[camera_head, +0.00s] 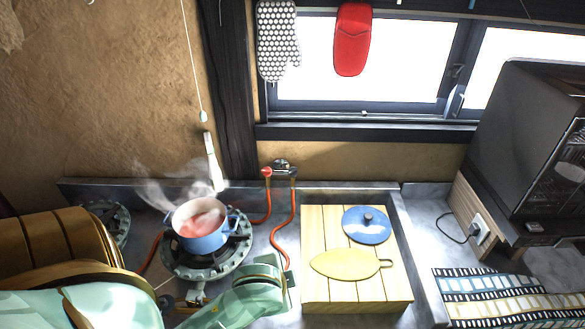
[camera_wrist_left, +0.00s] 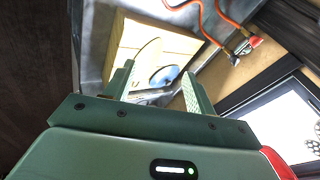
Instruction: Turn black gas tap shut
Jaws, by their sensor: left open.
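The gas tap fitting sits low on the back wall above the counter. Its black tap (camera_head: 282,165) is beside a red tap (camera_head: 267,171), and orange hoses run down from both. The fitting (camera_wrist_left: 243,47) also shows at the upper right in the left wrist view, small, so the black handle's angle is hard to tell. My left gripper (camera_head: 276,281) is over the counter, between the burner and the wooden board, below and apart from the taps. Its fingers (camera_wrist_left: 159,88) are open and empty in the left wrist view. My right gripper is not in view.
A steaming blue pot (camera_head: 203,238) of red liquid stands on the gas burner (camera_head: 177,266) left of my gripper. The wooden board (camera_head: 316,283) on the right holds a blue lid (camera_head: 367,230) and a yellow leaf-shaped piece (camera_head: 345,264). A white lighter-like object (camera_head: 213,165) leans on the wall.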

